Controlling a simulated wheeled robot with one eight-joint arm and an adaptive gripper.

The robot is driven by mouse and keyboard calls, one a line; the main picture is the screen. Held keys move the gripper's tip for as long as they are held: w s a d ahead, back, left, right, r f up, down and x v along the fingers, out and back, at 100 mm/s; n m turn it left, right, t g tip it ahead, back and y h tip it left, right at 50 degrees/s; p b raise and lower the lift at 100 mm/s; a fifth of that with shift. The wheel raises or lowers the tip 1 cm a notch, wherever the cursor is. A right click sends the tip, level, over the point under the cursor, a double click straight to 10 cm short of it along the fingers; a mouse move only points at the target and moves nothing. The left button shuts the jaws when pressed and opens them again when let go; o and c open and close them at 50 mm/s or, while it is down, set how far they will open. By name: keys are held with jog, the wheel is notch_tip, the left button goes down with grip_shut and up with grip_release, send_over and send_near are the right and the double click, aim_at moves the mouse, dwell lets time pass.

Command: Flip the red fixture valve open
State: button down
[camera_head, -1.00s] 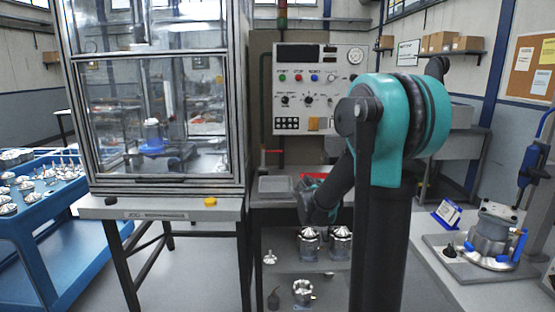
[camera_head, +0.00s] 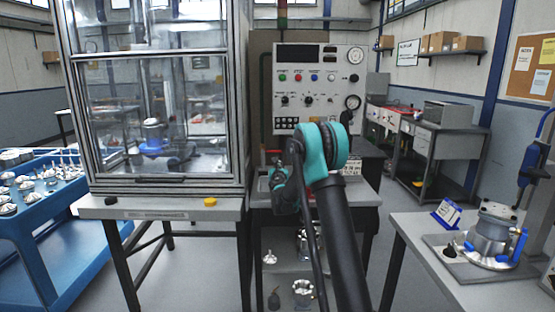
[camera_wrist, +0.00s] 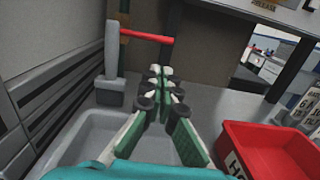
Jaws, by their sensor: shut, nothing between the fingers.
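The red valve handle (camera_wrist: 146,36) lies nearly level in the wrist view, reaching right from a grey upright pipe or post (camera_wrist: 112,60). In the head view its red bar is small, and my arm's end is close beside it. My gripper (camera_wrist: 160,74) is shut and empty in the wrist view. Its fingertips appear below and slightly right of the handle, with a visible gap in the picture. The head view does not show the fingers clearly, as my arm blocks part of the bench.
A grey tray (camera_wrist: 75,140) lies below my gripper, and a red bin (camera_wrist: 268,150) stands to the right. The glazed machine enclosure (camera_head: 155,110) is left of my arm. The control panel (camera_head: 312,90) stands behind. Bench surface shows between tray and bin.

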jog(key=shift+w+a+f, duration=0.1)
jog(key=shift+w+a, duration=0.05)
jog(key=w, duration=1)
jog(key=shift+d+r, duration=0.3)
jog(key=shift+d, duration=0.1)
jog(key=shift+d+r+n, duration=0.1)
jog(key=shift+r+n, duration=0.25)
jog(key=shift+n, duration=0.35)
jog(key=a+r+n+y, duration=0.1)
jog(key=a+r+n, duration=0.5)
jog(key=r+n, duration=0.3)
jog(key=shift+w+r+n, duration=0.2)
jog(key=shift+r+n, duration=0.1)
jog(key=shift+n, duration=0.3)
dwell(0.4)
jog(key=shift+a, duration=0.25)
dwell(0.3)
